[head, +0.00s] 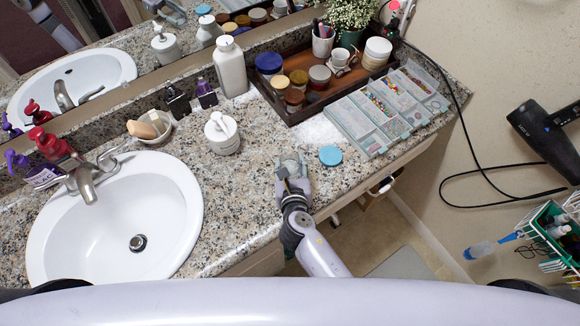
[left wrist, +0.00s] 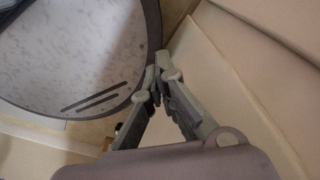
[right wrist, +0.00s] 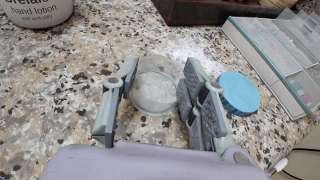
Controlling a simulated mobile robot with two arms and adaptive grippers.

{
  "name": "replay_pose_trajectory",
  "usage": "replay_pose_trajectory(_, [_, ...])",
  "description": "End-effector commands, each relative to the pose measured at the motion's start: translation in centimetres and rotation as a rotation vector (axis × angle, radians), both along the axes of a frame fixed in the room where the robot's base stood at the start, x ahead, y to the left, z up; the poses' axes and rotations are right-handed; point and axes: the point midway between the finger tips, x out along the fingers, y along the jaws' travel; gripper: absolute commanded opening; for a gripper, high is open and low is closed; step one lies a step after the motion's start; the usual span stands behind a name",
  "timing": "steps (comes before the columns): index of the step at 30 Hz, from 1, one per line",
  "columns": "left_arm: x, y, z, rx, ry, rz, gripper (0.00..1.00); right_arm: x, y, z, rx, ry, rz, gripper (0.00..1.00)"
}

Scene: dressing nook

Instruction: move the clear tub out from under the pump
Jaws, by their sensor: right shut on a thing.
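The clear tub (right wrist: 155,88) is between the fingers of my right gripper (right wrist: 158,92), which is shut on it. In the head view the tub (head: 291,163) and right gripper (head: 291,180) are low over the granite counter, near its front edge; I cannot tell whether the tub touches the counter. The white hand lotion pump bottle (head: 222,138) stands upright to the left, apart from the tub, and its lower part shows in the right wrist view (right wrist: 38,10). My left gripper (left wrist: 160,75) is shut and empty, away from the counter and outside the head view.
A blue lid (head: 330,155) lies right of the tub. White powder (head: 318,131) is scattered behind. The wooden tray (head: 303,112) and a compartment case (head: 372,143) stand at back right. The sink (head: 120,220) is left. Bare counter (head: 235,190) lies between sink and gripper.

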Motion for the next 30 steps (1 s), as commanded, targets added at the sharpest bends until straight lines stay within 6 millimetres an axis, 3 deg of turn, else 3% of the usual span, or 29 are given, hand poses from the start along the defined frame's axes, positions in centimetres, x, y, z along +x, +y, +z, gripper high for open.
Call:
replay_pose_trajectory(13, [-0.21, 0.03, -0.50, 0.001, 0.004, 0.000, 0.00, 0.03, 0.03, -0.81, 0.000, -0.001, 0.001, 0.09])
replay_pose_trajectory(14, [-0.22, 0.05, -0.49, 0.001, 0.004, 0.000, 0.00, 0.03, 0.04, -0.81, 0.000, -0.001, 0.001, 0.40])
replay_pose_trajectory(23, [-0.29, 0.06, -0.42, 0.001, 0.005, 0.000, 0.00, 0.00, 0.02, -0.74, 0.000, 0.000, 0.001, 0.60])
replay_pose_trajectory(30, [-0.34, 0.06, -0.41, 0.001, 0.006, 0.000, 0.00, 0.00, 0.02, -0.73, 0.000, 0.000, 0.001, 0.60])
